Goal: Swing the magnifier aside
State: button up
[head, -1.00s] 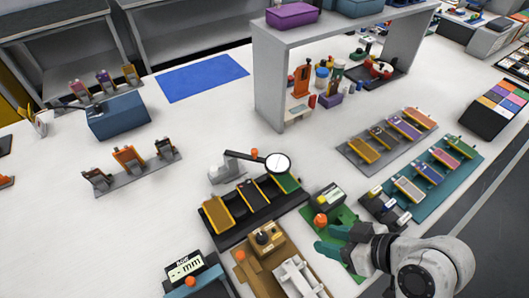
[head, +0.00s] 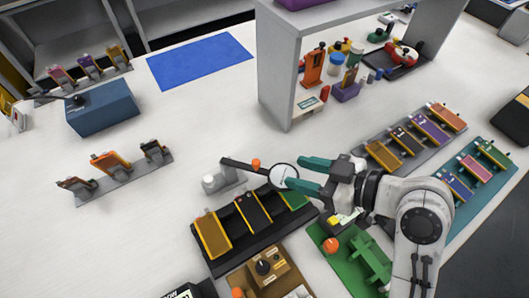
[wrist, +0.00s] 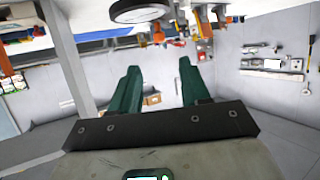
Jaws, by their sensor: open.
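The magnifier (head: 284,177) is a round lens with a dark rim on a dark arm, which runs left to a pale base (head: 220,179). An orange knob (head: 256,163) stands by the arm. The lens hangs over the right part of a black tray (head: 228,260). My gripper (head: 309,176) has green fingers, spread open with nothing between them. In the head view its tips are just right of the lens and look very close; I cannot tell if they touch. In the wrist view the lens rim (wrist: 139,12) shows at the top, beyond the fingers (wrist: 157,75).
The black tray holds orange and black cells and a green one. A green fixture (head: 362,257) and a brown box with a knob (head: 262,268) stand in front. A grey shelf (head: 276,75) rises behind.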

aim_at(258, 162)
jog(key=p+x, duration=0.1)
jog(key=x, duration=0.9)
grip_shut()
dwell(0.5)
